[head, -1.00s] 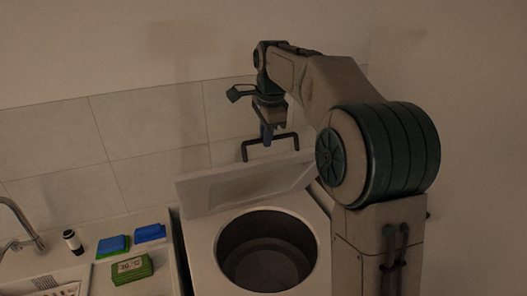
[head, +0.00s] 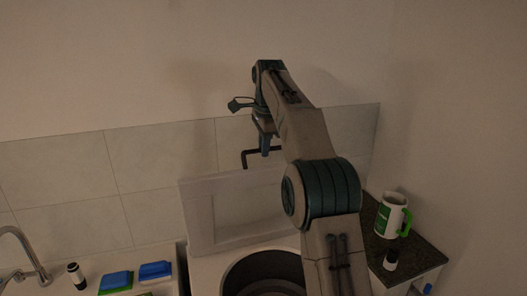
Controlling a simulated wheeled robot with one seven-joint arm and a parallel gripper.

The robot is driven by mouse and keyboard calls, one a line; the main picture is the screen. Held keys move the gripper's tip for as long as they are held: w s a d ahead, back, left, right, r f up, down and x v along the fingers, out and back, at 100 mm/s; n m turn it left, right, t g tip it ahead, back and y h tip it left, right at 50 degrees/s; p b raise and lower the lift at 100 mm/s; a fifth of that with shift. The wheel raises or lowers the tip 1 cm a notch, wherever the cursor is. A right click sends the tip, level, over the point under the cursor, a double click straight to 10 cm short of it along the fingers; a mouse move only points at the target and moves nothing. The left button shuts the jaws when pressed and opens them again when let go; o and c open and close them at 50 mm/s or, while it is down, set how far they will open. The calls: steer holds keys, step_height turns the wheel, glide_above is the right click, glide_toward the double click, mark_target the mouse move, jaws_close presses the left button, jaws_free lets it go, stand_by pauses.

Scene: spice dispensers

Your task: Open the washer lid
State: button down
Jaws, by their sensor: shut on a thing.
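The washer lid (head: 222,221) stands raised and close to upright at the back of the top-loading washer (head: 215,264). The washer's round drum opening (head: 262,268) shows below it, partly hidden by my arm. A dark bar handle (head: 250,155) sits on the lid's top edge, its right part hidden behind my arm. My gripper (head: 265,150) points down at this handle and is shut on it. The fingertips are small and partly dark in this view.
To the left is a counter with a faucet (head: 28,262), a small dark-capped bottle (head: 76,276), and blue and green sponges (head: 116,280). To the right, a dark countertop (head: 415,245) holds a white and green mug (head: 390,215) and another small bottle (head: 391,260). A tiled wall (head: 150,170) is close behind the lid.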

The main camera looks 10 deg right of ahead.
steer(key=shift+w+a+f, duration=0.1)
steer(key=shift+w+f, duration=0.1)
steer(key=shift+w, duration=0.25)
steer(key=shift+w+a+f, duration=0.1)
steer(key=shift+w+f, duration=0.05)
steer(key=shift+w, duration=0.3)
steer(key=c, duration=1.8)
jaws_free()
steer(key=o, duration=0.3)
steer(key=shift+w, duration=0.3)
steer(key=shift+o, duration=0.2)
steer(key=shift+r, duration=0.15)
